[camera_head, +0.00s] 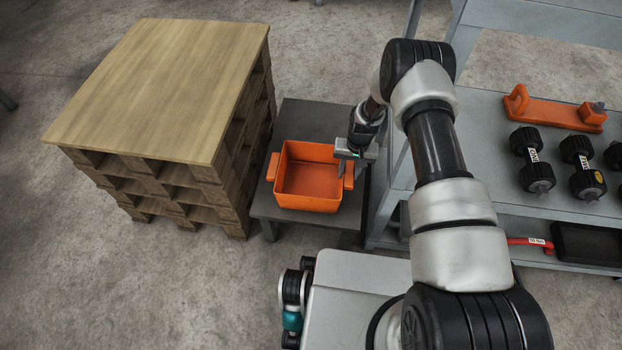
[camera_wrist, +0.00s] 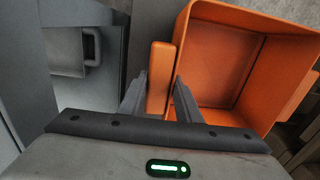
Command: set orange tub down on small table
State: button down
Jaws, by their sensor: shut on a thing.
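The orange tub (camera_head: 308,182) is an open, empty box with a handle on each side. In the head view it is over the small dark table (camera_head: 304,115), upright. Whether its bottom touches the tabletop I cannot tell. My gripper (camera_head: 346,160) is at the tub's right side. In the wrist view my gripper (camera_wrist: 160,95) has its two fingers on either side of the tub's handle (camera_wrist: 160,75), shut on it. The tub's open inside (camera_wrist: 222,60) shows to the right of the fingers.
A stack of pallets with a wooden top (camera_head: 165,85) stands close left of the small table. Bare tabletop shows behind the tub.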

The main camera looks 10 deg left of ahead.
jog(key=shift+r+p, duration=1.4)
jog(key=shift+r, duration=1.5)
